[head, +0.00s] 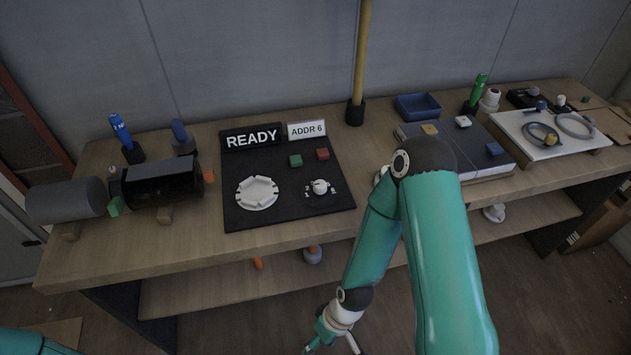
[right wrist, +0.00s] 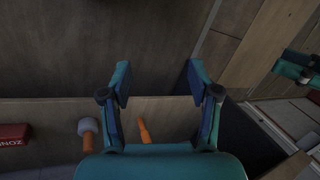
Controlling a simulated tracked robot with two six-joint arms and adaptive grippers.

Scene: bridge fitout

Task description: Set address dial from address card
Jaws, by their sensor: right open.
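The address dial (head: 320,187) is a small white knob with printed numbers around it, on the front right of a black panel (head: 285,215). The white address card (head: 307,130) stands at the back of the panel and reads "ADDR 6". The knob's exact setting is too small to read. My right gripper (head: 335,343) hangs low in front of the bench, below the tabletop and apart from the dial. In the right wrist view its two fingers (right wrist: 160,88) are spread with nothing between them. Only a bit of my left arm shows, at the bottom left of the head view.
A "READY" sign (head: 252,138) stands beside the card. A dark cylinder assembly (head: 160,185) lies left. My right arm covers part of the bench right of the panel.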

